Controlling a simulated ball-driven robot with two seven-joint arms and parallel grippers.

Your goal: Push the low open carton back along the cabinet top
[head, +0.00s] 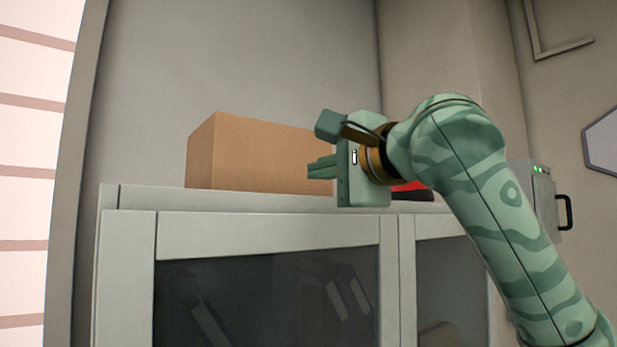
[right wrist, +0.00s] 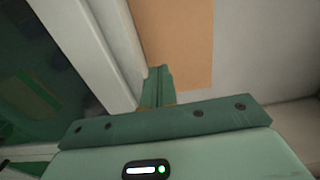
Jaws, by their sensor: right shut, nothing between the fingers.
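The tan carton (head: 245,155) sits on the cabinet top (head: 160,199), left of my right gripper. Its right end is hidden behind the gripper, and I cannot see its open top from this low angle. My right gripper (head: 318,168) is shut and empty, level with the carton's front. In the right wrist view the closed fingers (right wrist: 158,78) overlap the near edge of the carton (right wrist: 180,40). I cannot tell whether they touch it. My left gripper is not in view.
A red object (head: 410,186) is partly hidden behind my right gripper on the cabinet top. The cabinet has glass doors (head: 270,295) below. A wall (head: 290,60) stands behind the carton. A grey box with green lights (head: 541,185) is at the right.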

